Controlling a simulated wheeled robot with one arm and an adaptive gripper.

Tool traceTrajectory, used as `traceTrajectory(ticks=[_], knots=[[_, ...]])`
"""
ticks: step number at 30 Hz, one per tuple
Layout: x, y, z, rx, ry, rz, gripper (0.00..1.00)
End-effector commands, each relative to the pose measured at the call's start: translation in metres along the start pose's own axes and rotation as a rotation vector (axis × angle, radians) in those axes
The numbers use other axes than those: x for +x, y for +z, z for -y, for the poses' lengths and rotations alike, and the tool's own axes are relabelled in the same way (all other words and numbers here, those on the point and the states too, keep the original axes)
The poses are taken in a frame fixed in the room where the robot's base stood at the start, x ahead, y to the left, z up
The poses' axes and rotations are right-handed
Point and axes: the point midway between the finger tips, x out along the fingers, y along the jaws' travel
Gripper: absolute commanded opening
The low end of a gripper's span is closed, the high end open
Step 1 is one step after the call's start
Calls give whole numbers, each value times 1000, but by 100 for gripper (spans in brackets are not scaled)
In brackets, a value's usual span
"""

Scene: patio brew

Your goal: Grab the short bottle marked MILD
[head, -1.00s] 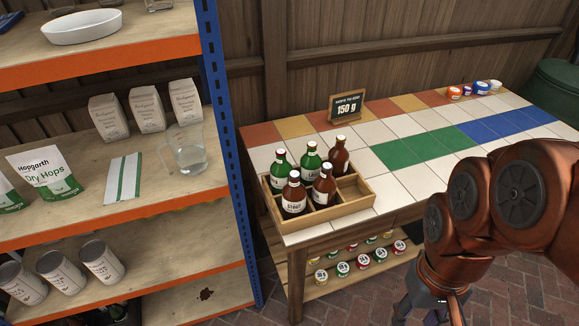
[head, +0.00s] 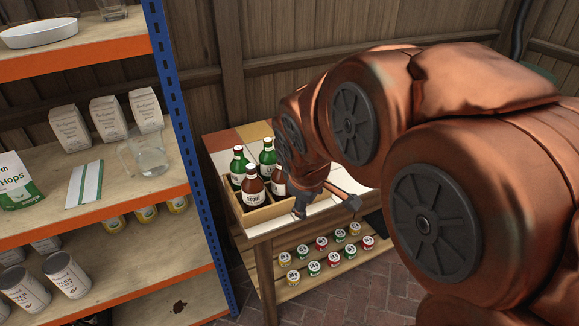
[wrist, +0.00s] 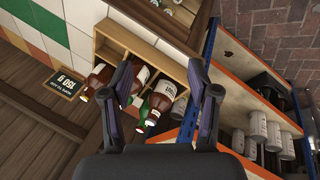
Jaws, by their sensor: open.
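Brown and green bottles stand in a wooden crate (head: 268,216) on the tiled table. In the head view a brown bottle (head: 253,190) stands at the front and two green bottles (head: 238,168) (head: 267,156) behind it. Another bottle (head: 278,184) is partly hidden by my arm. I cannot read MILD on any label, so I cannot tell which bottle is the one named. My gripper (head: 327,204) is open and empty, close to the crate's right side. In the wrist view, brown bottles (wrist: 98,78) and a green one (wrist: 149,109) show around and between the open fingers (wrist: 162,66).
A shelf rack with a blue post (head: 188,140) stands close left of the crate. Several small jars (head: 309,268) sit on the table's lower shelf. A dark sign (wrist: 63,83) stands on the table. My arm hides much of the tabletop in the head view.

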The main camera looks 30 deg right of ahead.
Motion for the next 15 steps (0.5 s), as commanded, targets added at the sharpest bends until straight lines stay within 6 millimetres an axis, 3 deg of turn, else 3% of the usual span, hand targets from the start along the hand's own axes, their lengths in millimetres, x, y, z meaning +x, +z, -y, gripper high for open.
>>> traceTrajectory(ticks=[1,6,12,15], knots=[[19,-10,-24,-70,60,-31,60],[47,-55,-113,-384,301,-142,60],[73,-97,-195,-788,577,-207,60],[83,-115,-224,-995,714,-224,60]])
